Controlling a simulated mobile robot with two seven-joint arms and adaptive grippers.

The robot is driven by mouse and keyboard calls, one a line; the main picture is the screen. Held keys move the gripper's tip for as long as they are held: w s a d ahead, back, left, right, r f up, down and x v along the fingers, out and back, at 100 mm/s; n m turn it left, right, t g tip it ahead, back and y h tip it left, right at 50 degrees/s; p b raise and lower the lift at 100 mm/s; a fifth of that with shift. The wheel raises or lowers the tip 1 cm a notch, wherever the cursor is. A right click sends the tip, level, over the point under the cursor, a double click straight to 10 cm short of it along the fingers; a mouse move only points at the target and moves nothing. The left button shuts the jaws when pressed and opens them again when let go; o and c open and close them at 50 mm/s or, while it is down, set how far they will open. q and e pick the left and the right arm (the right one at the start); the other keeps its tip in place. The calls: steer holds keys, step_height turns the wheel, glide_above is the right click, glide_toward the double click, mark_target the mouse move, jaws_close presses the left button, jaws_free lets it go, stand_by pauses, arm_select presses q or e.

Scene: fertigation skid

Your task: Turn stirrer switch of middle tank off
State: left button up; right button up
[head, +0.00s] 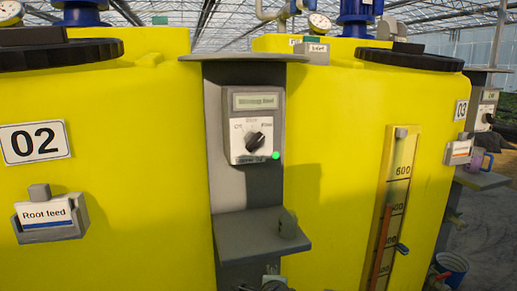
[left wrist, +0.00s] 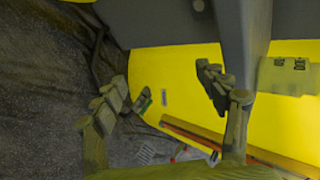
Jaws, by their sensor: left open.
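In the head view a switch box (head: 252,128) sits on the grey post (head: 220,160) between two yellow tanks. The left tank (head: 140,130) bears the number 02, the right tank (head: 340,120) the number 03. The box has a small display (head: 256,101) on top and a black rotary knob (head: 257,141) on a white dial. The knob seems to point up and right, but its exact mark is too small to tell. A green light (head: 276,155) glows at its lower right. My left gripper (left wrist: 163,85) is open and empty in the left wrist view. My right gripper is not in view.
A grey ledge (head: 255,238) with a small lump (head: 288,224) juts out below the switch. A sight gauge (head: 395,205) runs down tank 03. A label holder (head: 48,215) reads "Root feed". Another post with a switch box (head: 486,110) and a blue bucket (head: 450,268) stand at right.

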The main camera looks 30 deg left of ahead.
arm_select(q)
steer(key=w+a+r+m+t+y, duration=0.1)
steer(key=w+r+m+y, duration=0.15)
steer(key=r, duration=0.65)
steer(key=w+a+r+m+t+y, duration=0.15)
steer(key=w+r, duration=0.25)
steer(key=r, duration=0.4)
steer(key=m+t+y, duration=0.1)
steer(key=y, duration=0.3)
glide_toward(257, 144)
steer(key=x, duration=0.9)
steer(key=shift+w+a, duration=0.4)
steer(key=shift+a, duration=0.1)
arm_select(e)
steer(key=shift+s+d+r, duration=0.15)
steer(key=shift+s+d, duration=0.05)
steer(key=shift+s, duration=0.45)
arm_select(q)
steer(key=c, duration=1.2)
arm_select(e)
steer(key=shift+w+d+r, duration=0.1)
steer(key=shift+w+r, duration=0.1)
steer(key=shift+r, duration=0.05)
